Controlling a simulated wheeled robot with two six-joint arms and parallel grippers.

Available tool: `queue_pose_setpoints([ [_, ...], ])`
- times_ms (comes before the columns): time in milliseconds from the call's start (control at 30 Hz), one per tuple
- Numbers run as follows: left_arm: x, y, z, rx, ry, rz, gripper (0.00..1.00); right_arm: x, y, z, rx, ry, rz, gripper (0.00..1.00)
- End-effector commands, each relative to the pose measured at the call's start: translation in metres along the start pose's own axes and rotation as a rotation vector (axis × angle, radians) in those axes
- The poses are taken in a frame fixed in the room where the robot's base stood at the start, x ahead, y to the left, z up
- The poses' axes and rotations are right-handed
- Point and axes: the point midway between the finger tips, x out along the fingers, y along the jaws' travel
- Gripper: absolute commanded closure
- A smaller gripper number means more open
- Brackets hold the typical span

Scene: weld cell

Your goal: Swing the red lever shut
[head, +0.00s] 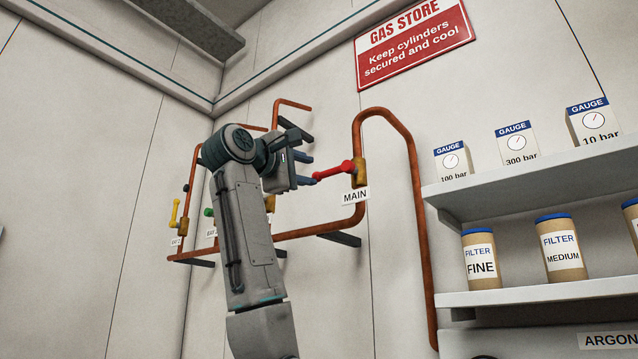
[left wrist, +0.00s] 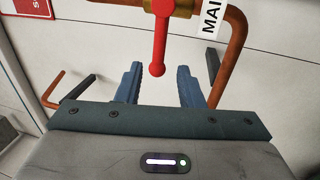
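The red lever (head: 334,171) sits on a brass valve (head: 360,171) above the MAIN label (head: 355,196). It points left from the valve in the head view, sloping slightly down to a round red knob. My left gripper (head: 310,170) is at the knob end of the lever. In the left wrist view the lever (left wrist: 160,45) reaches toward the gap between the two blue fingers of the left gripper (left wrist: 158,80). The fingers are apart and the knob is between or just beyond their tips, with space on both sides. My right gripper is not in view.
Copper pipe (head: 415,190) rises right of the valve and runs left behind my arm. A yellow lever (head: 174,213) and a green knob (head: 208,212) are at the left. Shelves (head: 540,296) with filter jars and gauge boxes are at the right.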

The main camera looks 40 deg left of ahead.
Motion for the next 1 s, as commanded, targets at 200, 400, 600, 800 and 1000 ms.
queue_pose_setpoints([
  [200, -0.029, -0.002, 0.000, 0.000, 0.000, 0.000, 0.66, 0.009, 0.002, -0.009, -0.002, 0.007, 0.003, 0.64],
  [400, -0.034, 0.000, 0.000, 0.000, 0.000, 0.000, 0.66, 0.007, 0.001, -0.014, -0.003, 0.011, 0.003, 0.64],
  [600, -0.034, 0.000, 0.000, 0.000, 0.000, 0.000, 0.66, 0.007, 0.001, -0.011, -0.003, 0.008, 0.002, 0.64],
  [800, -0.034, 0.000, 0.000, 0.000, 0.000, -0.001, 0.66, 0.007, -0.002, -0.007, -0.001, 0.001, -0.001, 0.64],
  [1000, -0.031, 0.013, 0.000, 0.000, 0.000, 0.000, 0.66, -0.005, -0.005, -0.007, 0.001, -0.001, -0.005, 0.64],
])
